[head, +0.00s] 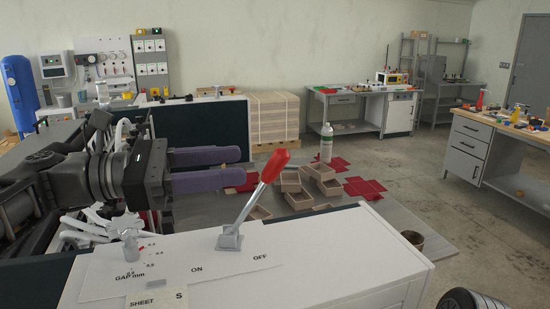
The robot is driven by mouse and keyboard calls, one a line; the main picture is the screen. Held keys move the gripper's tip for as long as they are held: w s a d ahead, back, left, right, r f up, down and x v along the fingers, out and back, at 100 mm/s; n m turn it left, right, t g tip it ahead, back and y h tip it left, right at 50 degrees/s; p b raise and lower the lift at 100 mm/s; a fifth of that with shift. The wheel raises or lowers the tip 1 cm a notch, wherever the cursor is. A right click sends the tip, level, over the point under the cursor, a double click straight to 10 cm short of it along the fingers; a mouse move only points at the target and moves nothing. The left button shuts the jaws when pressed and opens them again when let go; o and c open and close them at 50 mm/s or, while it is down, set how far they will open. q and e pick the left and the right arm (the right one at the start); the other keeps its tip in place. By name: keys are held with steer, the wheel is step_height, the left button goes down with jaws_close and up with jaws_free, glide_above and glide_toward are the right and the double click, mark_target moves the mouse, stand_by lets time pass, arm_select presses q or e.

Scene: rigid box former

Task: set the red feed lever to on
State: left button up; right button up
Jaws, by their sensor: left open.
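The feed lever has a red grip (275,165) on a grey shaft that rises from a metal base on the white cabinet top. It tilts to the right, toward the printed OFF label (260,257); the ON label (196,269) is to the left of it. My left gripper (243,167) comes in from the left with its two purple fingers apart and nothing seen between them. Its fingertips point right, at about the height of the red grip and just left of it in the picture. Whether they touch it cannot be told. My right gripper is not in view.
A gap knob (130,246) stands on the label plate left of the lever. Behind the cabinet (340,265) are open cardboard boxes (320,170), red sheets (364,188) and a white bottle (326,143). The cabinet top right of the lever is clear.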

mark_target(269, 162)
arm_select(q)
steer(key=p+x, duration=0.2)
steer(key=x, duration=0.5)
steer(key=shift+w+d, duration=0.1)
steer(key=shift+d, duration=0.3)
steer(key=shift+c, duration=0.4)
jaws_close()
stand_by(0.7)
